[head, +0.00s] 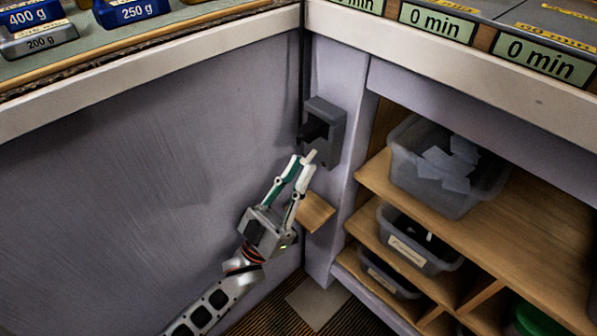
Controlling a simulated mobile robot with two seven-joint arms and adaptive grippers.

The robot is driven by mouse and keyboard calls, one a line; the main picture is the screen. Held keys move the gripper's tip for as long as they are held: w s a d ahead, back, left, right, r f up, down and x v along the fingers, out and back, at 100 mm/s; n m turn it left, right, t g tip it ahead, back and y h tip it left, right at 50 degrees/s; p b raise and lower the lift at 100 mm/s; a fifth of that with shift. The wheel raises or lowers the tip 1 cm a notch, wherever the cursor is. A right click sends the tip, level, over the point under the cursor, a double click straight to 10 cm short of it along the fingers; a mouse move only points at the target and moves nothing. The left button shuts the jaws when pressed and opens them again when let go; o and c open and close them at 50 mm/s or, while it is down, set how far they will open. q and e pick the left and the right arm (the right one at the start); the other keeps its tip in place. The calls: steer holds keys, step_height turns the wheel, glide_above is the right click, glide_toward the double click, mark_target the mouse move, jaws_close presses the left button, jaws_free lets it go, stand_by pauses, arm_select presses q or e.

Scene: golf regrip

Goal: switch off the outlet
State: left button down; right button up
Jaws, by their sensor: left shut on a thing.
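The outlet (337,120) is a dark grey box on the purple panel near the inner corner. A black plug or knob (313,131) sticks out of its front towards the left; I cannot tell which it is. My left gripper (303,164) comes up from below, its green-and-white fingers just under the outlet. It is shut on a small pale piece (311,156) at its fingertips, mostly hidden by the fingers. From this angle I cannot tell whether that piece touches the outlet. My right gripper is not in view.
A small wooden board (316,212) lies behind my left gripper. At right, wooden shelves (520,235) hold grey bins (440,187). Above are countertop edges (150,73) with labelled weights (35,38) and green "0 min" signs (436,23). The left panel is bare.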

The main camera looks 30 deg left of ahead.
arm_select(q)
steer(key=c, duration=2)
jaws_free()
steer(key=shift+f, duration=0.1)
steer(key=v, duration=1.2)
